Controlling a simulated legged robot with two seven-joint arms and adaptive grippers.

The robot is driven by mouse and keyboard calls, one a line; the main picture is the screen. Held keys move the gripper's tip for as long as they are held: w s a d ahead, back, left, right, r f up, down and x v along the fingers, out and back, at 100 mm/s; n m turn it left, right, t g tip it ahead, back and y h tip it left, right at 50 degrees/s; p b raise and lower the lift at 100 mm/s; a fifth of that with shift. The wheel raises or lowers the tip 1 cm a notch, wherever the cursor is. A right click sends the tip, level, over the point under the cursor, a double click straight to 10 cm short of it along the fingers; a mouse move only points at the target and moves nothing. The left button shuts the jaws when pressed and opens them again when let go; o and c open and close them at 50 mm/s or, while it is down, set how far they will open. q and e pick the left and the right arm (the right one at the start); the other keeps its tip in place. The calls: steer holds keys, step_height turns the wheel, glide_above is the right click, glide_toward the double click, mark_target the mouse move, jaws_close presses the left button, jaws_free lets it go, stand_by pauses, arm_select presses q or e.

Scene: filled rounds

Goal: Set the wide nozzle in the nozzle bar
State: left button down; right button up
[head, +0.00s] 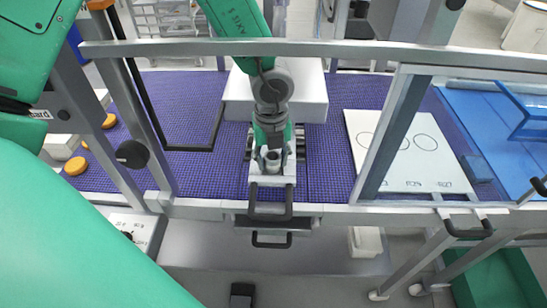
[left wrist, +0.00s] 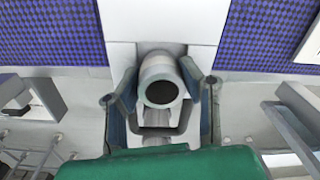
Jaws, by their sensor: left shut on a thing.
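My left gripper (head: 273,150) is over the middle of the purple conveyor's near edge, pointing down. It is shut on the wide nozzle, a short pale grey tube with a dark round bore. The nozzle (left wrist: 161,72) shows between the two fingers in the left wrist view, bore facing the camera. In the head view the nozzle's grey rim (head: 272,157) shows between the fingers. A white block (head: 286,180) with a dark handle is under the gripper. I cannot tell whether this is the nozzle bar, or whether the nozzle touches it. My right gripper is not in view.
A grey rail (head: 330,47) and a slanted post (head: 394,135) frame the opening around my arm. A white panel with circles (head: 440,172) lies at the right. Orange-topped round pots (head: 76,166) stand at the left. The purple belt (head: 200,170) is clear beside the block.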

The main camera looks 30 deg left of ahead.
arm_select(q)
steer(key=shift+a+f, duration=0.15)
steer(key=c, duration=1)
jaws_free()
steer(key=shift+a, duration=0.15)
steer(key=o, duration=0.5)
steer(key=shift+d, duration=0.2)
steer(key=shift+a+r+p, duration=0.1)
steer(key=shift+r+p, duration=1.05)
steer(key=shift+r, duration=0.25)
steer(key=shift+r+p, duration=0.3)
steer(key=shift+r, duration=1.8)
